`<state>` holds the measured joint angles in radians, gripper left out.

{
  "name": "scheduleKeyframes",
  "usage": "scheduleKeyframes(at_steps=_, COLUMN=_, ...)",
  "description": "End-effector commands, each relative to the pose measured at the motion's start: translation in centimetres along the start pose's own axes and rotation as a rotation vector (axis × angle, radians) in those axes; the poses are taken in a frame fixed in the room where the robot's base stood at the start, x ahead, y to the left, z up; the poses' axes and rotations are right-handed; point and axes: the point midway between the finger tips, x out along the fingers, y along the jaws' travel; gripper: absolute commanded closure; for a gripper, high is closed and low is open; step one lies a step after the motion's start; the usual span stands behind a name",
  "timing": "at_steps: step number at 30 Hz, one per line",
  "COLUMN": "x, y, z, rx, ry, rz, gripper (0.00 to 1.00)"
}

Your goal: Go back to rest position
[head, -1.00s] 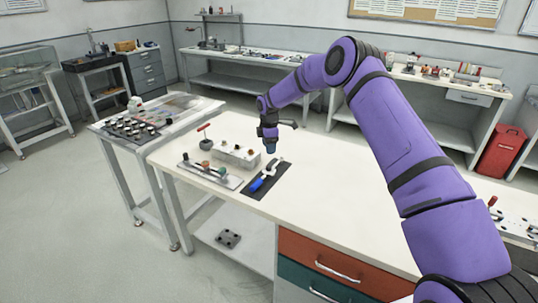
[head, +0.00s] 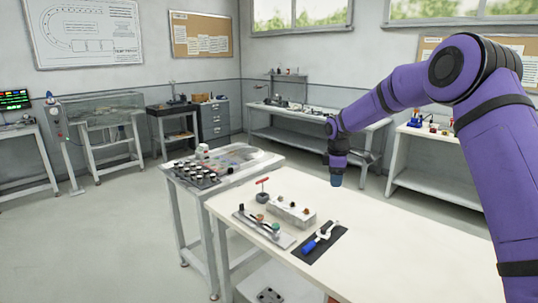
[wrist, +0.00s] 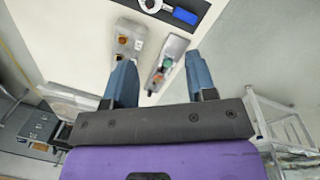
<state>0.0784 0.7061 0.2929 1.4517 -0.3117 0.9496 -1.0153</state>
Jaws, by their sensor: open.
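My gripper (head: 337,180) hangs from my purple arm over the far part of the white workbench (head: 395,235), above its surface. In the wrist view my gripper (wrist: 160,82) shows two blue-grey fingers spread apart with nothing between them. Beyond the fingertips, in the wrist view, lie a block with knobs (wrist: 130,40) and a grey tray with small tools (wrist: 172,62). The head view shows the same block (head: 292,212) and tray (head: 264,227) on the bench, left of my gripper. The gripper touches none of them.
A blue-handled tool (head: 318,240) lies on a dark mat (head: 326,252). A red-handled tool (head: 262,186) stands in a round holder. A side table (head: 225,172) with several dark-and-white pieces adjoins the bench. Open grey floor (head: 110,240) lies to the left.

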Motion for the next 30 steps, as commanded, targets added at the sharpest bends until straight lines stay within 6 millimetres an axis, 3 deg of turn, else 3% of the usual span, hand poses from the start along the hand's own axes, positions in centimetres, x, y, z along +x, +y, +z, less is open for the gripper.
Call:
scheduleKeyframes(at_steps=1, x=-2.2, y=-0.9, z=0.5, rx=0.031, ry=-0.003, rz=0.016, gripper=0.49)
scheduleKeyframes(at_steps=3, x=-4.6, y=-2.1, z=1.1, rx=0.077, ry=-0.005, rz=0.032, gripper=0.49)
scheduleKeyframes(at_steps=15, x=-16.1, y=-10.9, z=5.5, rx=0.363, ry=0.005, rz=0.121, gripper=0.49)
scheduleKeyframes(at_steps=21, x=-20.3, y=-16.3, z=8.0, rx=0.517, ry=0.029, rz=0.16, gripper=0.49)
scheduleKeyframes(at_steps=30, x=-24.5, y=-25.1, z=11.8, rx=0.756, ry=0.09, rz=0.206, gripper=0.49)
